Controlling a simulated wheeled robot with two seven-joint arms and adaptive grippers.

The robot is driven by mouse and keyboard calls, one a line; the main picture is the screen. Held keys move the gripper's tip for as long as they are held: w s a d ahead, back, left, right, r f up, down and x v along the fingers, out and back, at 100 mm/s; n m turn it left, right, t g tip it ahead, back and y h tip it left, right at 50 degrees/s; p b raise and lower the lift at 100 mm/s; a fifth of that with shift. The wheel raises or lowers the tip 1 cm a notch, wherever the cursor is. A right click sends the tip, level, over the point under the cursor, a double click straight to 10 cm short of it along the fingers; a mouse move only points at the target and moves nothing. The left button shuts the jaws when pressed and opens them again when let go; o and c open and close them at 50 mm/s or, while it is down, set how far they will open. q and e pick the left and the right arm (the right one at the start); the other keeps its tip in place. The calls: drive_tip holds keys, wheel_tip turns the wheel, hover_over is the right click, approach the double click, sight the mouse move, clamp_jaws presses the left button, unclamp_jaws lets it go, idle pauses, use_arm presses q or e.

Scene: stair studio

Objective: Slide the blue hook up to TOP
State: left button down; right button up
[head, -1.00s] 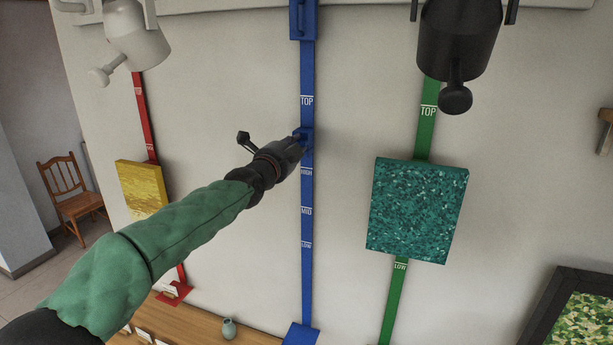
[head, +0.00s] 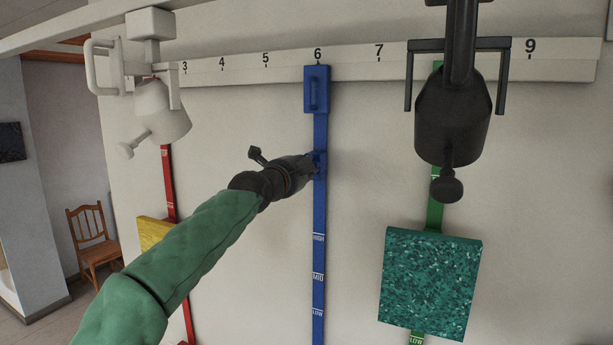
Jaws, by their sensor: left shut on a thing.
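The blue hook (head: 319,160) sits on the blue vertical strap (head: 319,205) on the wall, well above the HIGH mark (head: 318,238). My left gripper (head: 311,164) reaches in from the left and is shut on the hook, hiding part of it. The MID and LOW marks show lower on the strap. The TOP mark does not show; the hook and gripper cover the strap where they are. My right gripper is not in view.
The strap's blue upper bracket (head: 316,90) is above the hook on a numbered rail (head: 345,70). A black spotlight (head: 452,120) and teal panel (head: 430,282) are right. A white spotlight (head: 160,110) and yellow panel (head: 157,234) are left.

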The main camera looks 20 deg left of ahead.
use_arm(q)
drive_tip(key=shift+r+p, duration=0.75)
drive_tip(key=shift+r, duration=0.95)
drive_tip(key=c, duration=1.2)
unclamp_jaws()
drive_tip(key=shift+a, duration=0.1)
drive_tip(key=shift+s, duration=0.1)
drive_tip(key=shift+f, duration=0.1)
drive_tip(key=s, duration=1.2)
